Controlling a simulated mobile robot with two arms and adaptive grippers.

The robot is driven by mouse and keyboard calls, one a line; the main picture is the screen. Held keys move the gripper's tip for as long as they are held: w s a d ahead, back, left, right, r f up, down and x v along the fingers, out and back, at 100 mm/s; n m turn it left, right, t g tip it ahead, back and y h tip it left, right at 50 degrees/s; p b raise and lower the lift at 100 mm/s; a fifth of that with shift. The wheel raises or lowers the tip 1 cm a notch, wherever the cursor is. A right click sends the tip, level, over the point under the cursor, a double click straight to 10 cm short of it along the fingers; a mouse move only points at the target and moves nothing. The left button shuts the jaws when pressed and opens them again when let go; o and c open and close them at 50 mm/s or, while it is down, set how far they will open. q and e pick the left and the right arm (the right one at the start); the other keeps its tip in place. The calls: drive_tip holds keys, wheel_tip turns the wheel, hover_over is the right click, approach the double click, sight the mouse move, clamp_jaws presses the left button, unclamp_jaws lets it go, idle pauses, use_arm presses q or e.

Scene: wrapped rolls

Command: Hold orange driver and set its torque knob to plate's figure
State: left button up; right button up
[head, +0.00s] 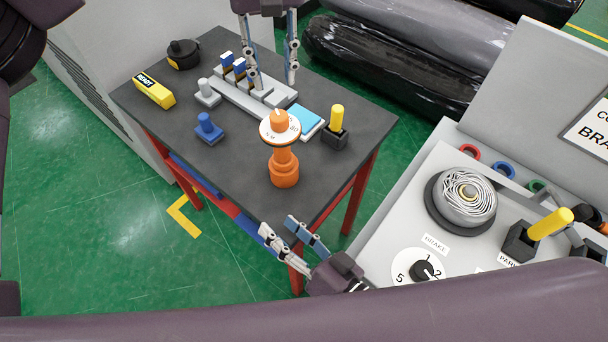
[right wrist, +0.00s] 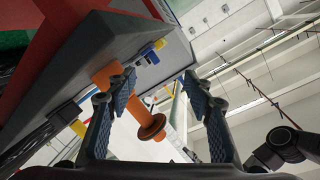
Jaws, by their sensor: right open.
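The orange driver (head: 284,166) stands upright near the front edge of the dark table. A white dial ring (head: 268,136) with small markings surrounds its orange top knob (head: 279,117); the markings are too small to read surely. My right gripper (head: 277,223) is open and empty, low in front of the table edge, apart from the driver. In the right wrist view the driver (right wrist: 151,124) shows beyond the open fingers (right wrist: 158,80), partly behind the left one. My left gripper (head: 273,84) is open above a grey rack. I cannot pick out a plate with a readable torque figure.
The grey rack (head: 226,93) holds several blocks. A blue-topped pad (head: 306,118), a black holder with yellow handle (head: 337,118), a blue knob piece (head: 208,128) and a yellow READY block (head: 154,91) share the table (head: 240,165). A console with a numbered dial (head: 408,262) stands right.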

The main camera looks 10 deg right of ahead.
sight(288, 160)
drive_tip(key=w+d+r+n, duration=0.1)
drive_tip(key=w+n, duration=0.1)
drive_tip(key=w, duration=0.1)
drive_tip(key=w+d+r+n+t, duration=0.1)
drive_tip(key=w+d+n, duration=0.1)
drive_tip(key=w, duration=0.2)
drive_tip(key=w+d+n+t, duration=0.1)
drive_tip(key=w+d+n, duration=0.1)
drive_tip(key=w, duration=0.2)
drive_tip(key=shift+d+r+n, duration=0.2)
drive_tip(key=shift+r+n, duration=0.2)
drive_tip(key=x, duration=0.7)
drive_tip(key=shift+w+a+f, duration=0.1)
drive_tip(key=shift+w+a, duration=0.05)
drive_tip(key=shift+w, duration=0.2)
clamp_jaws()
drive_tip(key=shift+f, duration=0.1)
